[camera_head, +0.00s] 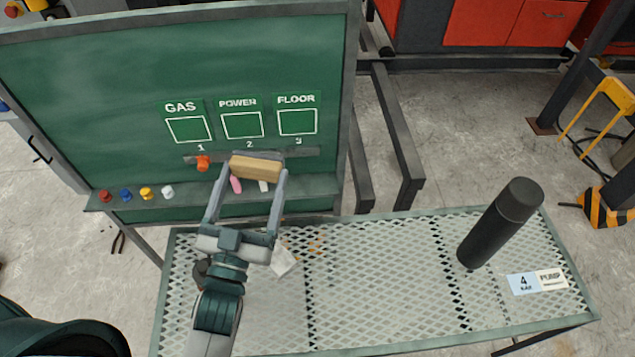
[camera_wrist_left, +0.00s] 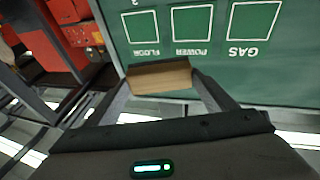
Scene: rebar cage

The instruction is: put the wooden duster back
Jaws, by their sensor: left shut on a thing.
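The wooden duster (camera_head: 255,167) is a tan block between the fingertips of my left gripper (camera_head: 254,172), which is shut on it. It is held in front of the green board (camera_head: 110,90), below the POWER box. The left wrist view also shows the duster (camera_wrist_left: 160,77) between the fingers of the left gripper (camera_wrist_left: 160,85), with the board behind. The board's ledge (camera_head: 310,188) runs beneath, with a pink stick (camera_head: 236,185) and a white stick (camera_head: 264,186) just below the duster. I cannot tell whether the duster touches the ledge. My right gripper is not in view.
Red, blue, yellow and white knobs (camera_head: 147,193) line the ledge's left part. An orange piece (camera_head: 203,163) is on the board left of the duster. A mesh table (camera_head: 390,270) stands in front, with a dark cylinder (camera_head: 500,222) and a label card (camera_head: 537,282).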

